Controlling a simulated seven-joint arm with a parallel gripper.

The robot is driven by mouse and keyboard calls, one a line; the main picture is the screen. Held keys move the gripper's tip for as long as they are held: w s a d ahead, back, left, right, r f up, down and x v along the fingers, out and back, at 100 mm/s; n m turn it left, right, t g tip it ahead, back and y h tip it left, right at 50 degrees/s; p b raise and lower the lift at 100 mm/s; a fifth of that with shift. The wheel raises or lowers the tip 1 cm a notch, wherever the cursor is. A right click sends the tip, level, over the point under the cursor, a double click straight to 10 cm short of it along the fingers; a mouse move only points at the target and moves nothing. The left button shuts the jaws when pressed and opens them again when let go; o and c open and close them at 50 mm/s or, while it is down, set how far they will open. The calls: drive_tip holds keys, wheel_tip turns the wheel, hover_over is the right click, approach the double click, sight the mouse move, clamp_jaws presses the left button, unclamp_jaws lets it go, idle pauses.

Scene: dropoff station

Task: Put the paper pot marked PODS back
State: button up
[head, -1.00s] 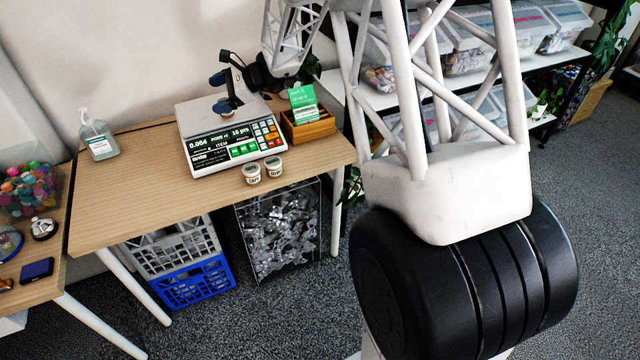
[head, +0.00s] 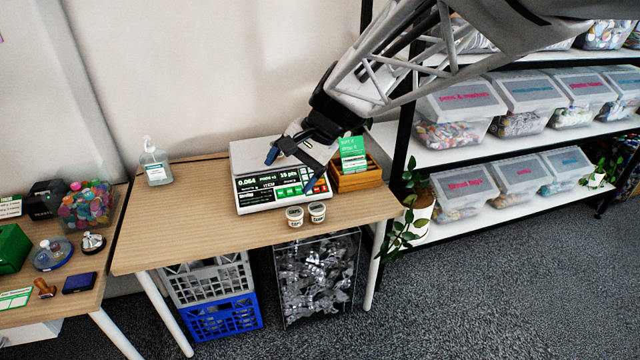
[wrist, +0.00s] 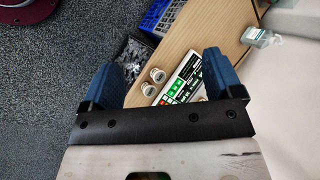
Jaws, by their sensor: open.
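Two small white paper pots stand upright side by side on the wooden table (head: 190,225), just in front of the scale; the left pot (head: 295,217) and right pot (head: 317,213) have dark lettering too small to read surely. Both pots also show between my fingers in the wrist view, (wrist: 157,75) and (wrist: 149,90). A small round thing (wrist: 203,99) by the right finger in the wrist view is partly hidden.
The scale (head: 257,188) stands behind the pots. A wooden box (head: 358,180) with a green card (head: 352,154) is to its right. A sanitizer bottle (head: 155,163) stands at the back left. The table's left part is clear. A plant (head: 415,205) is beyond the right edge.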

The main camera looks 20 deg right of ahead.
drive_tip(key=s+d+n+h, duration=0.3)
drive_tip(key=s, duration=0.8)
drive_tip(key=s+d+n+t+h, duration=0.1)
drive_tip(key=s+d+n+h, duration=0.2)
drive_tip(key=s, duration=0.7)
drive_tip(key=shift+s+d+f+n+h, duration=0.25)
drive_tip(key=shift+s+d+n+h, duration=0.1)
drive_tip(key=shift+n, duration=0.15)
drive_tip(key=shift+o, duration=0.4)
